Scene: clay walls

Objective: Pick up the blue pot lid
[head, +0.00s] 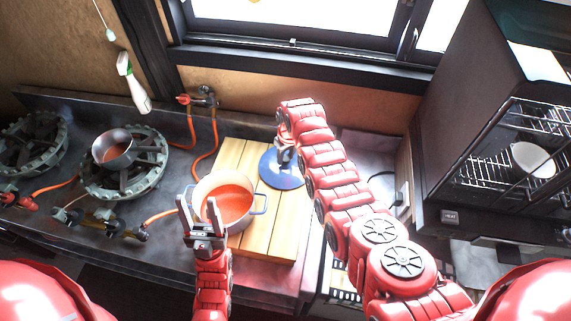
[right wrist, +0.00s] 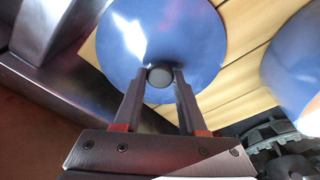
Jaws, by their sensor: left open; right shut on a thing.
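The blue pot lid (head: 268,172) is over the right part of the wooden board (head: 283,238) in the head view. In the right wrist view the lid (right wrist: 190,40) fills the top middle, with its dark round knob (right wrist: 159,77) between the fingertips. My right gripper (right wrist: 161,82) is shut on that knob. I cannot tell whether the lid touches the board. A pot (head: 259,210) with orange-red contents stands on the board, left of the lid. My left gripper (head: 199,208) is open and empty, in front of the pot's left side.
A small metal pan (head: 112,152) sits on a gas burner at the left. A spray bottle (head: 133,88) is near the wall behind it. Orange hoses (head: 193,130) run behind the board. A dark rack oven (head: 490,130) with a white bowl (head: 532,160) stands at the right.

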